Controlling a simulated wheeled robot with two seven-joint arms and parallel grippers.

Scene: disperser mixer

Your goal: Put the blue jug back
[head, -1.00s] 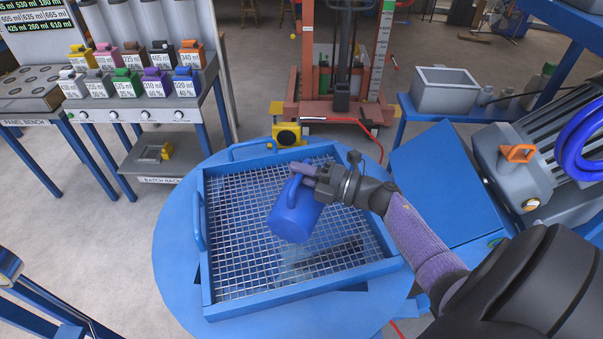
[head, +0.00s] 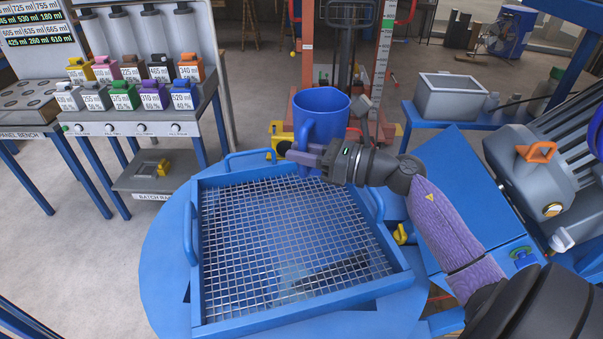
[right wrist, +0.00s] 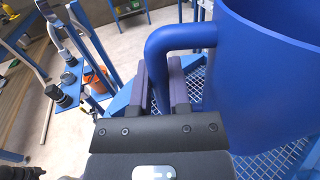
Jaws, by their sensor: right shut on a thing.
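The blue jug (head: 322,116) is upright in the head view, raised above the far edge of the mesh-topped blue tray. My right gripper (head: 303,155) is shut on the jug's handle, on the jug's near side. In the right wrist view the fingers (right wrist: 158,88) close around the handle (right wrist: 180,38), and the jug's body (right wrist: 270,80) fills the right side. Its open top faces up; its inside bottom is hidden. My left gripper is not in view.
The mesh tray (head: 195,285) sits on a round blue top (head: 160,255). A rack of labelled small containers (head: 140,95) stands at the left. A grey bin (head: 448,88) stands on a blue bench at the right. A red lift frame (head: 385,60) is behind the jug.

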